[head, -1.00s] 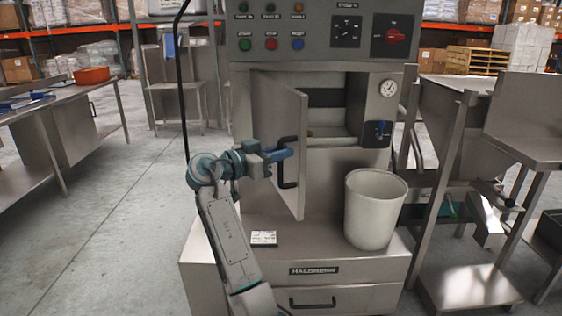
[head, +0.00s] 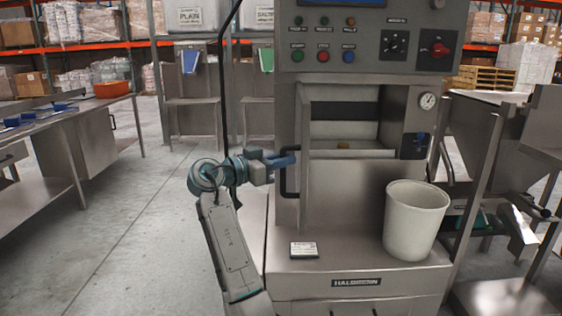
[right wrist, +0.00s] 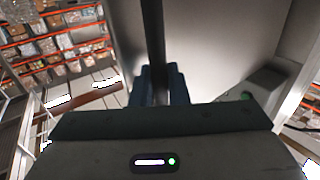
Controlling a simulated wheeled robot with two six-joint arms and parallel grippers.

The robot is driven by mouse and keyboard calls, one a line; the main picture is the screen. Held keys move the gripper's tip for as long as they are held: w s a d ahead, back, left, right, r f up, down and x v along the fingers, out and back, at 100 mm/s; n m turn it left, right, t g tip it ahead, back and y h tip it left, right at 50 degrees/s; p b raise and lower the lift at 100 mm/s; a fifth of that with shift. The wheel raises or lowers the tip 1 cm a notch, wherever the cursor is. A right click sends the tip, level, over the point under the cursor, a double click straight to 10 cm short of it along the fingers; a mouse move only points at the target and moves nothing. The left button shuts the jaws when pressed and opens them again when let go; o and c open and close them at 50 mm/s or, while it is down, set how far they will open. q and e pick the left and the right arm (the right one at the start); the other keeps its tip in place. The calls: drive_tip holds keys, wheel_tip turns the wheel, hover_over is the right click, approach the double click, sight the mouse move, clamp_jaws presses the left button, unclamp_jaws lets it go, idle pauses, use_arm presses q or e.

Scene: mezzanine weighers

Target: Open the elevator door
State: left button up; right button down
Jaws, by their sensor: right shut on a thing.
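The elevator door is a grey metal door (head: 303,125) on the front of the machine. It stands swung open and shows nearly edge-on in the head view. Its black bar handle (head: 288,183) is on the side facing my arm. My right gripper (head: 283,162), with blue fingers, is shut on the handle. In the right wrist view, the dark handle bar (right wrist: 153,35) runs between the blue fingers (right wrist: 160,85), with a pale grey panel (right wrist: 215,45) beside it. My left gripper is not in view.
Behind the door is an open chamber (head: 343,133) with a small yellowish thing inside. A steel table (head: 75,135) is at left. The floor between is clear.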

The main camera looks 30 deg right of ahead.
drive_tip(key=shift+r, duration=0.1)
drive_tip(key=c, duration=1.5)
unclamp_jaws()
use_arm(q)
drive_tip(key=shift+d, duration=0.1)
use_arm(e)
drive_tip(key=shift+w+d, duration=0.1)
drive_tip(key=shift+d, duration=0.05)
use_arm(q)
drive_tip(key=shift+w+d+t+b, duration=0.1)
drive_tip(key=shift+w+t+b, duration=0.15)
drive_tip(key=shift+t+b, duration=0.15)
use_arm(e)
drive_tip(key=a, duration=1.1)
